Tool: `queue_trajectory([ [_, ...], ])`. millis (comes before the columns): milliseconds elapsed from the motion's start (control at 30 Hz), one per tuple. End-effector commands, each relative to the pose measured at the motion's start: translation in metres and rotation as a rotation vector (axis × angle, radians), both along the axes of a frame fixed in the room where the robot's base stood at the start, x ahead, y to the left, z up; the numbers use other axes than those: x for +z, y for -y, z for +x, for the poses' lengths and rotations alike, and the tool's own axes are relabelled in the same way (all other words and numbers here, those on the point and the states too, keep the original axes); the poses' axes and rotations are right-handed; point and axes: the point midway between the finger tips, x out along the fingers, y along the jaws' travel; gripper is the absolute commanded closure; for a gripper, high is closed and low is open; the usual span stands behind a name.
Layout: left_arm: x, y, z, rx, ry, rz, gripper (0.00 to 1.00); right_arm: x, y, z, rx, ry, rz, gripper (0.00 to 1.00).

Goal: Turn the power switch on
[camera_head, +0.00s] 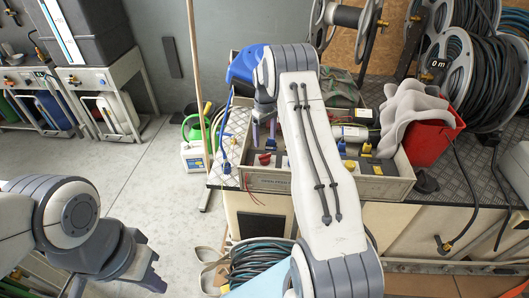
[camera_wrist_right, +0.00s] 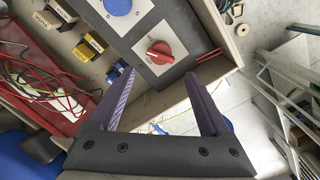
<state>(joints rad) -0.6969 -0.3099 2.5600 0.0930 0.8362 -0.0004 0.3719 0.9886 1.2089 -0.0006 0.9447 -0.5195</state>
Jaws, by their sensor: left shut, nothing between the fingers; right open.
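A red rotary knob (camera_wrist_right: 160,52) sits on a white square plate on a dark panel in the right wrist view; its pointer lies roughly sideways, and I cannot read its labels. In the head view a small red knob (camera_head: 265,158) shows in the crate below my right gripper. A blue knob (camera_wrist_right: 117,5) on another white plate lies beyond it. My right gripper (camera_wrist_right: 152,80) is open and empty, its purple fingers on either side of the red knob's lower area, apart from it. It also shows in the head view (camera_head: 263,132). My left gripper (camera_head: 150,279) is shut and empty, low at the left, far from the crate.
The panel lies in a wooden crate (camera_head: 285,184) on a metal-topped bench. Several yellow and black labelled blocks (camera_wrist_right: 85,50), a blue one and loose wires (camera_wrist_right: 30,75) are beside it. Hose reels (camera_head: 468,80) and a red bin (camera_head: 432,140) stand right. Grey floor (camera_head: 150,200) is open left.

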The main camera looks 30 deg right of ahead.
Motion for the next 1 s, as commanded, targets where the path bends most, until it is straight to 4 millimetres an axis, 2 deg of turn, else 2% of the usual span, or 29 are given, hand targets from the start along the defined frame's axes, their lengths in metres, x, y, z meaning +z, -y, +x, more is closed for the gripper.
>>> queue_trajectory([
  [300,0.012,0.0,0.0,0.0,0.0,0.0,1.0,-0.057,-0.002,-0.001,0.001,-0.002,0.002,0.19],
  [500,0.017,0.0,0.0,0.0,0.0,0.0,1.0,-0.085,-0.002,0.0,0.001,-0.001,0.001,0.19],
  [700,0.018,0.0,0.0,0.0,0.0,0.0,1.0,-0.095,-0.002,0.0,0.001,0.001,0.0,0.19],
  [900,0.018,0.0,0.0,0.0,0.0,0.0,1.0,-0.095,-0.002,0.0,0.0,0.001,0.0,0.19],
  [933,0.018,0.0,0.0,0.0,0.0,0.0,1.0,-0.095,-0.002,0.0,0.0,0.001,0.0,0.23],
  [1000,0.018,0.0,0.0,0.0,0.0,0.0,1.0,-0.095,-0.002,0.0,0.0,0.001,0.0,0.5],
])
